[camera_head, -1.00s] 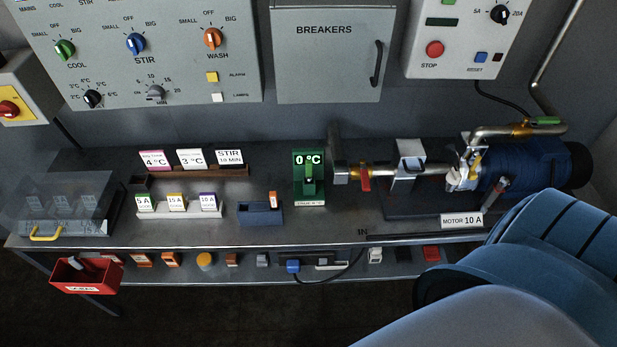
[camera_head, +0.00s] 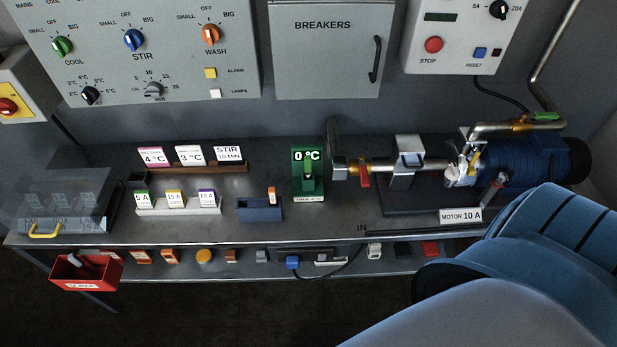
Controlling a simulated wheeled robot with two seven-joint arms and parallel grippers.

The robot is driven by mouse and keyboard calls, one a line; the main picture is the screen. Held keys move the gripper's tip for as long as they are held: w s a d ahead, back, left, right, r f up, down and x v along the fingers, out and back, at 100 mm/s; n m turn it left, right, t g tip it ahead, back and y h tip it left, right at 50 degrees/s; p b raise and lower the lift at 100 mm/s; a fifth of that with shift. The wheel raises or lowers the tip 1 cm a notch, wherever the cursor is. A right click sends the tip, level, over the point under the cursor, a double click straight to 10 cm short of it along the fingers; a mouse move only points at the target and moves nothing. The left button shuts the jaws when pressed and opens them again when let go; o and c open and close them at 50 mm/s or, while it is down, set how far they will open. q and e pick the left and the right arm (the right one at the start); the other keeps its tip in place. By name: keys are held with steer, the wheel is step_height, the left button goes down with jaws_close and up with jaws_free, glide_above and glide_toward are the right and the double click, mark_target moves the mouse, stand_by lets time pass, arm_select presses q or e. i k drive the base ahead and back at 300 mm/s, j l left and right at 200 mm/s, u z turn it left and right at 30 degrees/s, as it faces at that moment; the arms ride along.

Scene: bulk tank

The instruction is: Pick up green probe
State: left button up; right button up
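The green probe (camera_head: 308,172) stands upright in a green holder (camera_head: 299,187) near the middle of the bench. The holder carries a lit display reading 0 °C and a white label at its foot. Neither gripper shows in the head view. A large blue and grey link of my own arm fills the lower right corner, well to the right of the probe.
A blue block (camera_head: 259,210) stands left of the holder, with card racks (camera_head: 180,208) beyond it. A pipe with a red-handled valve (camera_head: 364,173) and a blue motor (camera_head: 530,160) stand to the right. A red bin (camera_head: 86,274) hangs at the front left. The bench in front of the holder is clear.

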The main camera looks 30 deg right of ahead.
mark_target(307, 160)
steer(key=l+z, duration=0.15)
steer(key=l, duration=0.45)
steer(key=l+z, duration=0.1)
steer(key=l, duration=0.5)
steer(key=i+l+z, duration=0.15)
steer(key=l, duration=0.45)
